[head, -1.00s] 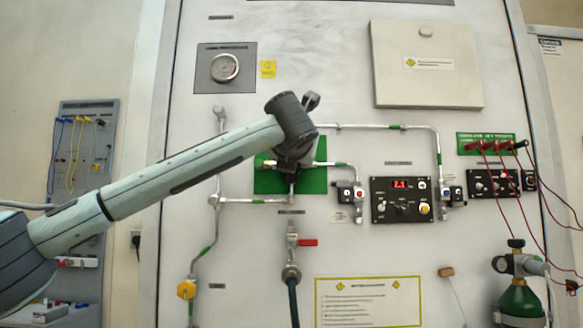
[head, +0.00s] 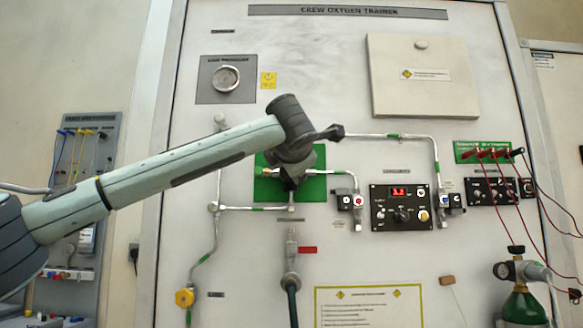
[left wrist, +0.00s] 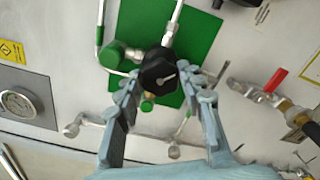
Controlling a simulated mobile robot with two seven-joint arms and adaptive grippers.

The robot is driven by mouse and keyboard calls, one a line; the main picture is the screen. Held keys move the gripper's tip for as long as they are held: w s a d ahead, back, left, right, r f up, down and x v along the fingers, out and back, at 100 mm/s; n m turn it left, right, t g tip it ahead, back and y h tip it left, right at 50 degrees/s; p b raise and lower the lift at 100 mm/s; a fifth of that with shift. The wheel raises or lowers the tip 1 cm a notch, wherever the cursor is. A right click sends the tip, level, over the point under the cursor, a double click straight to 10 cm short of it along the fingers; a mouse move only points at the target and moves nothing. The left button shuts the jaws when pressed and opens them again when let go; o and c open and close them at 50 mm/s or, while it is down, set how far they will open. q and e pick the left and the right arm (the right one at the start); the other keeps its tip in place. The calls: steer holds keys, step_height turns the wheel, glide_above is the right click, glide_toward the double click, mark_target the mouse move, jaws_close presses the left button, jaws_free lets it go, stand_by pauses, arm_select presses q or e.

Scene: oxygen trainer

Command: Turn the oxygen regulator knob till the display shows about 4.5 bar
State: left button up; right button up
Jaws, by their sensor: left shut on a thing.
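The black regulator knob (left wrist: 158,70) with a white pointer line sits in front of a green plate (left wrist: 205,45) in the left wrist view. My left gripper (left wrist: 160,80) is shut on the knob, one finger on each side. In the head view my left gripper (head: 290,175) covers the knob, and parts of the green plate (head: 315,188) show around it. The display (head: 398,192) on the black panel to the right shows small red digits, perhaps 3.2, too small to read surely. My right gripper is in neither view.
Metal pipes (head: 390,136) run around the green plate. A red-handled valve (head: 306,249) is below it, and a round gauge (head: 226,79) is at upper left. Red cables (head: 495,155) and a green oxygen bottle (head: 522,306) are at the right.

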arm_select(q)
steer(key=shift+m, duration=0.5)
steer(key=o, duration=1.2)
steer(key=shift+c, duration=0.2)
steer(key=s, duration=1.2)
